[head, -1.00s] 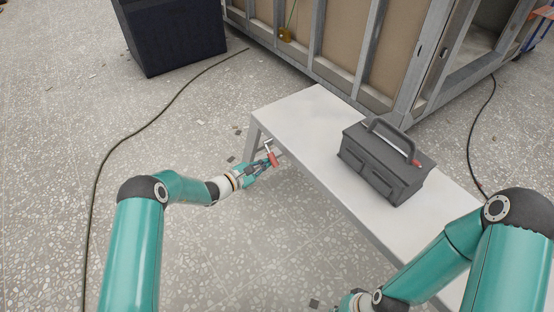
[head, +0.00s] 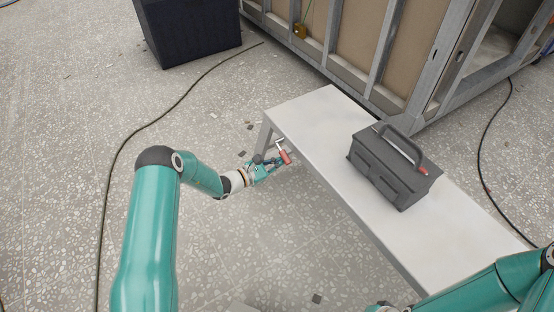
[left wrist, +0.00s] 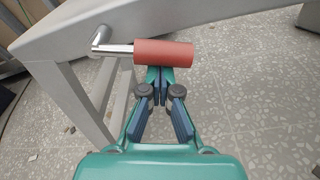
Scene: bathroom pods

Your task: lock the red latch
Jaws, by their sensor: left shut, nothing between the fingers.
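The red latch (left wrist: 163,53) is a red cylindrical grip on a metal rod fixed to the bench frame. In the head view the red latch (head: 284,156) sits at the bench's near left end. My left gripper (left wrist: 160,72) is shut and empty, its fingertips close against the underside of the red grip in the picture. Whether they touch it I cannot tell. My left gripper (head: 275,163) also shows in the head view. My right gripper is out of view.
A pale bench (head: 310,112) carries a dark grey toolbox (head: 393,168). A metal-framed pod wall (head: 385,50) stands behind it, with a dark box (head: 190,30) at the back left. A cable (head: 140,130) lies on the speckled floor.

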